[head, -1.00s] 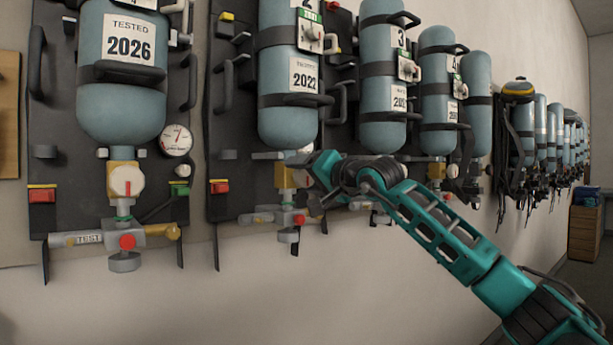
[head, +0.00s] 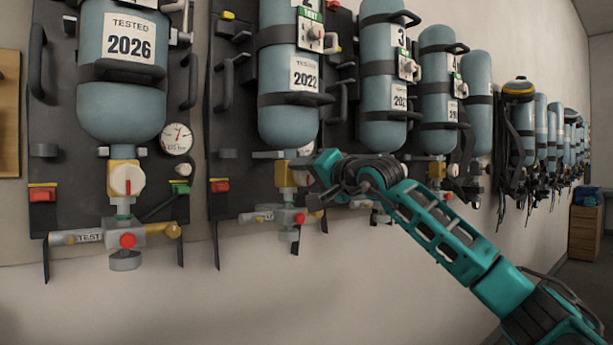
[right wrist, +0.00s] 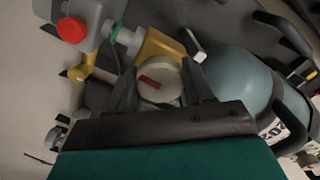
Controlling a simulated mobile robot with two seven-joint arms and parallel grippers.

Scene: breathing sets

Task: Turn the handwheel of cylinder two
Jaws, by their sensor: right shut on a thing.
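Cylinder two (head: 290,122) is a blue-grey bottle with a 2022 label, strapped to a dark wall panel. Its brass valve (head: 284,176) sits below it. My right gripper (head: 310,182) is at this valve from the right and hides most of the handwheel in the head view. In the right wrist view the handwheel (right wrist: 160,90) is a pale round knob with a red bar mark. It sits between my two dark fingers, which are shut on it. My left gripper is not in view.
To the left hangs a cylinder labelled 2026 (head: 122,105) with its own pale handwheel (head: 127,180) and gauge (head: 176,139). A red-knobbed fitting (head: 287,217) is just below the held valve. Cylinder three (head: 383,115) and others hang to the right.

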